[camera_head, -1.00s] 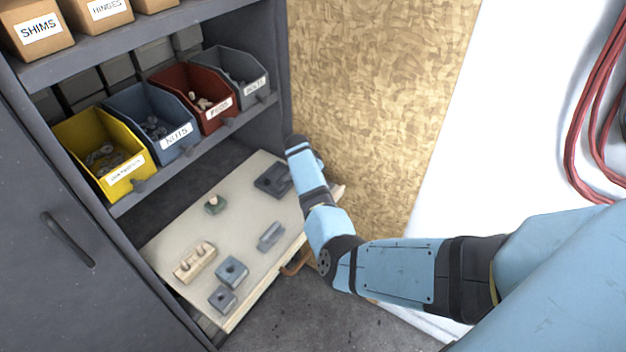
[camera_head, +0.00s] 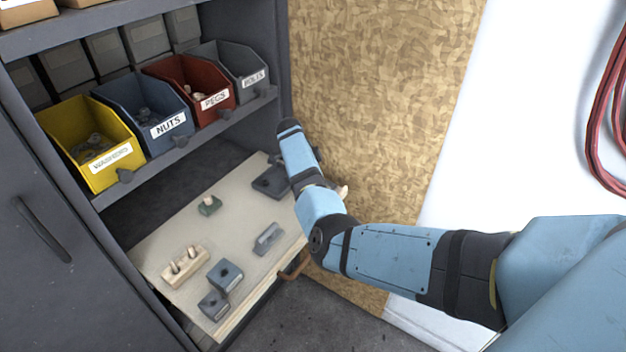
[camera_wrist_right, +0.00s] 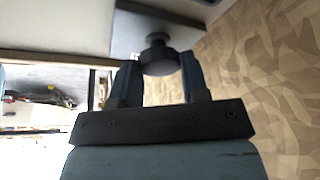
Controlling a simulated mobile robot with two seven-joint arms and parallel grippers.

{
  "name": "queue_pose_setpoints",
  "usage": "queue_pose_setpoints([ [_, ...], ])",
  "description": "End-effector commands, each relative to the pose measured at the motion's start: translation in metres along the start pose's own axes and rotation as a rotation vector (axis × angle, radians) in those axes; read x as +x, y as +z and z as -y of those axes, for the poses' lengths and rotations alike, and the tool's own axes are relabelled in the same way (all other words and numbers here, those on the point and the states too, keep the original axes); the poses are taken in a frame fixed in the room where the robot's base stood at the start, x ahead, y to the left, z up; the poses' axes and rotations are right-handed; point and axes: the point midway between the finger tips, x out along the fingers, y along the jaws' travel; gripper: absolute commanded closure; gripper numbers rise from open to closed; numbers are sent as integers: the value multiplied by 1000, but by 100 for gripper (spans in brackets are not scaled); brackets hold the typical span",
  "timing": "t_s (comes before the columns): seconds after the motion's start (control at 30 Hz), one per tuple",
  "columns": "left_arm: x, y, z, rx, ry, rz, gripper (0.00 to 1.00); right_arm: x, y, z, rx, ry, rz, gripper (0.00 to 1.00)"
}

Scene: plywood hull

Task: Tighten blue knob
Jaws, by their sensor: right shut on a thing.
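A dark, bluish knob (camera_wrist_right: 160,63) with a faceted head shows in the right wrist view, on a short stem against a grey block (camera_wrist_right: 145,36). My right gripper (camera_wrist_right: 160,58) has one finger on each side of the knob head and is shut on it. In the head view my right arm reaches in from the right to the back right of a pale board, beside a dark block (camera_head: 268,183). The arm hides the gripper and the knob there. My left gripper is not in view.
A shelf above holds yellow (camera_head: 92,150), blue, red and grey bins.

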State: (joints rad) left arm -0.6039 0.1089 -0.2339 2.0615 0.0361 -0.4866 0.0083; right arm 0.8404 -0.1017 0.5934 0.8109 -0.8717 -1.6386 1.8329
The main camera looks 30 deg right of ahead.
Motion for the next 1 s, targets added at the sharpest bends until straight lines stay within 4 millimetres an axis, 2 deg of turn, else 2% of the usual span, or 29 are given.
queue_pose_setpoints([
  [0.3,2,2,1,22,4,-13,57,-2,-2,3,110,40,0,82],
  [0.83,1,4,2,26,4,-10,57,-3,-2,3,130,48,0,82],
  [0.87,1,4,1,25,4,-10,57,-3,-2,3,130,48,0,54],
  [0.93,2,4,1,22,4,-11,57,-3,-2,3,130,48,0,38],
  [0.97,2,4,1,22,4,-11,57,-2,-2,2,130,48,0,33],
  [1.0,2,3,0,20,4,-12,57,-2,-2,2,129,49,0,33],
])
